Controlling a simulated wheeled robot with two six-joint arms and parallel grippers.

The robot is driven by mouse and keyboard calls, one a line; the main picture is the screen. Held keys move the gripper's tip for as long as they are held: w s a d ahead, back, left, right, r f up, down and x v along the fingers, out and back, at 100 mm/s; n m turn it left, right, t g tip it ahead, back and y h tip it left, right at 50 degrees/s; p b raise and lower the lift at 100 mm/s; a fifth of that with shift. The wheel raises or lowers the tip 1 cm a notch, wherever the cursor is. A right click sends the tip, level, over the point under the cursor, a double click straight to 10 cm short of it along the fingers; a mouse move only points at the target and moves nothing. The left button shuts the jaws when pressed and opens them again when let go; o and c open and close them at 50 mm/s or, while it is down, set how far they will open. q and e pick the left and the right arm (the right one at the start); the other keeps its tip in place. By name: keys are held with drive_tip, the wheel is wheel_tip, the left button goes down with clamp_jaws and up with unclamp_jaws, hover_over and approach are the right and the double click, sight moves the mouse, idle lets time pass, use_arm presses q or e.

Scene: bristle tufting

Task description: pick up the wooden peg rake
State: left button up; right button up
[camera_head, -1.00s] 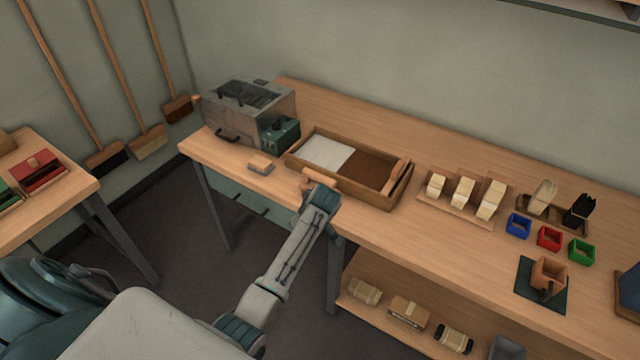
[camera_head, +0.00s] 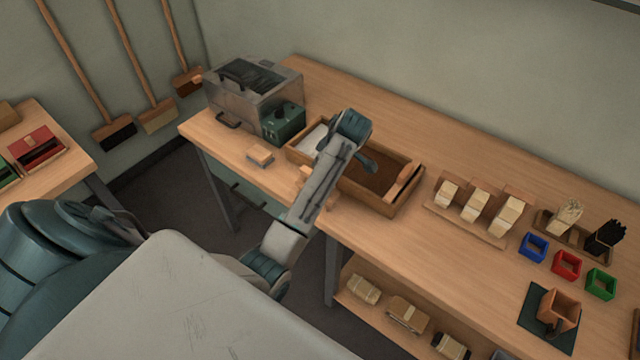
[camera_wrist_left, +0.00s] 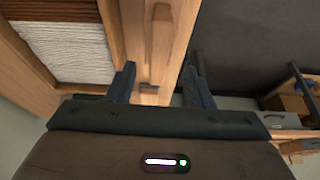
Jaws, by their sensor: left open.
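A light wooden piece (camera_head: 305,177) lies at the front of the bristle tray, partly hidden by my left arm. It looks like the wooden peg rake, but its pegs cannot be made out. In the left wrist view a wooden piece with a rounded knob (camera_wrist_left: 160,30) extends ahead of the fingers, beside the tray wall. My left gripper (camera_head: 368,163) is over the tray in the head view. In the wrist view its fingers (camera_wrist_left: 160,85) are apart, with wood visible between and below them; no grip shows. My right gripper is out of view.
The wooden tray (camera_head: 415,188) holds white and brown bristle, with a wooden bar (camera_head: 404,180) at its right end. A grey machine (camera_head: 250,95) stands left, a small block (camera_head: 260,156) in front of it. Brush blocks and coloured cups fill the right. The bench's rear is clear.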

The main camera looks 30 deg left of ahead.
use_arm(q)
drive_tip(key=shift+x, duration=0.9)
drive_tip(key=shift+s+a+f+p, duration=0.1)
drive_tip(key=shift+a+f+p, duration=0.15)
drive_tip(key=shift+p, duration=0.1)
drive_tip(key=p+x, duration=0.2)
drive_tip(key=x, duration=0.2)
drive_tip(key=shift+w+a+f, duration=0.1)
drive_tip(key=shift+w+f, duration=0.1)
drive_tip(key=shift+a+f, duration=0.1)
drive_tip(key=shift+f, duration=0.25)
drive_tip(key=shift+c, duration=0.5)
drive_tip(key=c, duration=0.6)
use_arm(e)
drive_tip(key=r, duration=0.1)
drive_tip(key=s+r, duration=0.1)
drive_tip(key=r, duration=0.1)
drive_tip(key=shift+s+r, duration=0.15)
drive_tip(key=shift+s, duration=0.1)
